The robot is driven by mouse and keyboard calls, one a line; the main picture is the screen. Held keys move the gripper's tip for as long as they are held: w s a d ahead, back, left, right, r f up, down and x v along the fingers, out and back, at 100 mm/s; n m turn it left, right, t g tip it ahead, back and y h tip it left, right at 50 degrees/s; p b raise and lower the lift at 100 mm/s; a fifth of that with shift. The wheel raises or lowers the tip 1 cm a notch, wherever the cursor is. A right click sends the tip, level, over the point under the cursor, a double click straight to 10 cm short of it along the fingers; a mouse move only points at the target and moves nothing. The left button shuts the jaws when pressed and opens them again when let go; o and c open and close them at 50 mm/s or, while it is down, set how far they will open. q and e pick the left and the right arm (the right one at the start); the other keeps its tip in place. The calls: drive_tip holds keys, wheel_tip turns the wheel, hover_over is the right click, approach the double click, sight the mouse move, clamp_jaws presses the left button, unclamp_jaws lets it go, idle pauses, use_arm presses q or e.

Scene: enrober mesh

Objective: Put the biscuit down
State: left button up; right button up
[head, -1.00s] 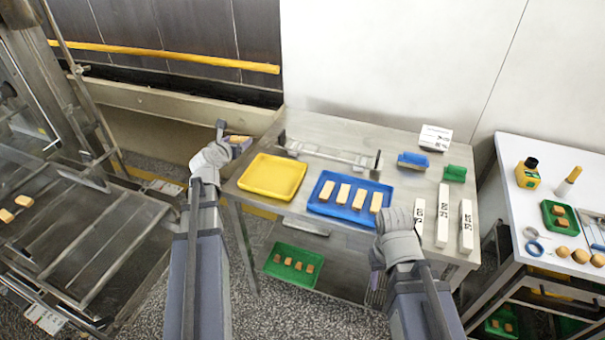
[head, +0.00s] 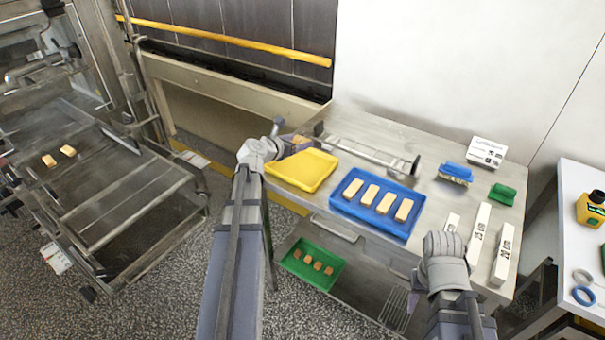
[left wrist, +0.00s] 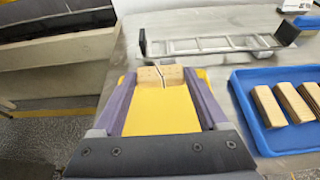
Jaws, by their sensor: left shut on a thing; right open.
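My left gripper (head: 291,142) is shut on a tan biscuit (left wrist: 160,76), held between its two fingertips. A thin slanting line crosses the biscuit's face in the left wrist view. In the head view the gripper is at the back left of the yellow tray (head: 318,180) and covers part of it. The tray shows yellow between the fingers in the left wrist view, below the biscuit. I cannot tell the biscuit's height above it. No biscuit shows on the visible part of the tray. My right gripper (head: 446,262) is open near the table's front edge; its fingertips are hard to see.
A blue tray (head: 340,205) with several biscuits stands right of the yellow tray. A metal rack-like frame (head: 365,153) lies behind both. Brushes (head: 455,173) and white blocks (head: 479,233) are further right. A green tray (head: 325,284) is on the lower shelf. A conveyor mesh stands at left.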

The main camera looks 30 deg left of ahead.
use_arm(q)
drive_tip(key=b, duration=0.6)
hover_over(298, 171)
drive_tip(key=shift+f, duration=3.1)
wheel_tip(298, 171, down, 4)
drive_tip(key=b, duration=0.4)
drive_tip(key=shift+r, duration=0.15)
drive_tip(key=o, duration=0.9)
